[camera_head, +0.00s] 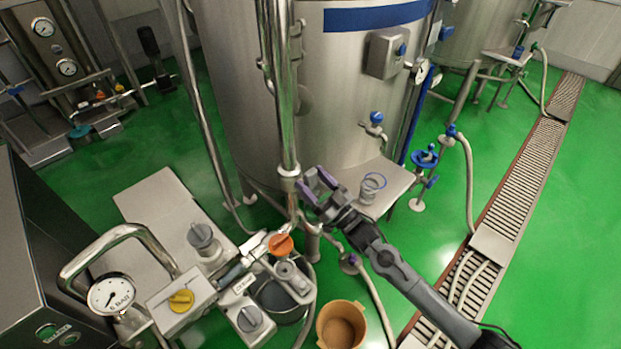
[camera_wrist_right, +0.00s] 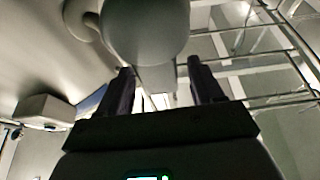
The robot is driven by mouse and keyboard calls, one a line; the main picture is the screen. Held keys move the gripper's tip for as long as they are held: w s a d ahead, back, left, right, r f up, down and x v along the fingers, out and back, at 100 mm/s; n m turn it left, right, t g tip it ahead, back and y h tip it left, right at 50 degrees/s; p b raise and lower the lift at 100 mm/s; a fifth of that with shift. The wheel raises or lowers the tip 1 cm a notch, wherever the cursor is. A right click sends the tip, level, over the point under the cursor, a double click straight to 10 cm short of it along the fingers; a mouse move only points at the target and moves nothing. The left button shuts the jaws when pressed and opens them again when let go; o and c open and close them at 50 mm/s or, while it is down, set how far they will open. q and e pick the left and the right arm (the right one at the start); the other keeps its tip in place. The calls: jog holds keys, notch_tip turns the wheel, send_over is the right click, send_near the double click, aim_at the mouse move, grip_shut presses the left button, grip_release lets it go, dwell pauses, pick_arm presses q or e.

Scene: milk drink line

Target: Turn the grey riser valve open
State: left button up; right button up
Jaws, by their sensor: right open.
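My right gripper (camera_head: 318,184) is open, with purple-tipped fingers close to the lower part of the upright steel riser pipe (camera_head: 283,90). A grey fitting (camera_head: 302,100) shows beside the riser, above the gripper; I cannot tell whether it is the grey riser valve. In the right wrist view the two dark fingers (camera_wrist_right: 160,82) stand apart, and a large rounded grey body (camera_wrist_right: 145,30) sits beyond their tips. Nothing clearly lies gripped between them. My left gripper is not in view.
A manifold with an orange knob (camera_head: 281,245), a yellow knob (camera_head: 181,300) and grey knobs (camera_head: 200,235) stands at lower left. A steel tank (camera_head: 240,110) is behind the riser. A tan bucket (camera_head: 341,325) is below.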

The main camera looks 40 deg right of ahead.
jog(key=v, duration=0.9)
jog(key=shift+s, duration=0.25)
jog(key=shift+f, duration=0.2)
